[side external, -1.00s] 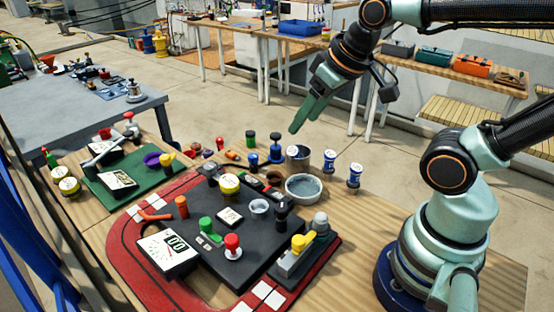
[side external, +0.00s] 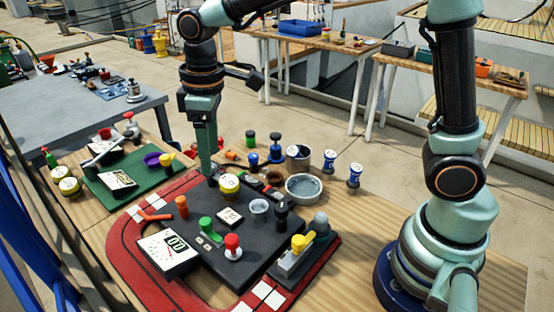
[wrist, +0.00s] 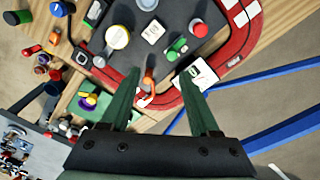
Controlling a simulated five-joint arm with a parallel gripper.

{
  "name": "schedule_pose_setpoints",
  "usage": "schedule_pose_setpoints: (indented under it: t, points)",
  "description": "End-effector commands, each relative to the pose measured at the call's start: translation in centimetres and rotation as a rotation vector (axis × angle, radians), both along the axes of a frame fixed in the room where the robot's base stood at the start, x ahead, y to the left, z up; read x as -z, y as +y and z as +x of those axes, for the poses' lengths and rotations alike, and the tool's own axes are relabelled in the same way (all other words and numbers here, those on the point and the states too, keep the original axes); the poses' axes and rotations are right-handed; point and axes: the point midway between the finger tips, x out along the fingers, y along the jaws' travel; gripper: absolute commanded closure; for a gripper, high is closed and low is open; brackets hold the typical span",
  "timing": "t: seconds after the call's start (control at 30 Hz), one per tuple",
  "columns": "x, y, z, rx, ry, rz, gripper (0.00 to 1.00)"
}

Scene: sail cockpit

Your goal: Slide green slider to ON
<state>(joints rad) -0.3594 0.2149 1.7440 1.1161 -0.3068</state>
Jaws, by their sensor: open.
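The green slider (side external: 206,225) is a green knob on a small green plate, on the dark panel (side external: 240,268) near its left side. It also shows in the wrist view (wrist: 177,47), above and beyond my fingertips. I cannot read an ON mark beside it.
A yellow-knobbed lever box (side external: 296,258) and a grey pot (side external: 303,188) stand to the right. A red border (side external: 118,255) surrounds the panel.

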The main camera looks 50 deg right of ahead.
Motion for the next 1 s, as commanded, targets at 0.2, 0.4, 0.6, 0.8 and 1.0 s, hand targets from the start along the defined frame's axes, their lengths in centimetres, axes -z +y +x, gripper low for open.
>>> schedule_pose_setpoints:
  t: [0.2, 0.4, 0.6, 0.8, 1.0]
  points:
    - [2.6, 3.0, 0.8, -0.107, 0.063, -0.028, 0.38]
    - [3.7, 3.5, 0.9, -0.123, 0.074, -0.033, 0.38]
    - [6.9, 3.5, 0.7, -0.121, 0.077, -0.034, 0.38]
    - [10.7, 3.5, 0.6, -0.12, 0.076, -0.033, 0.38]
    - [13.6, 3.6, 0.6, -0.12, 0.074, -0.032, 0.38]
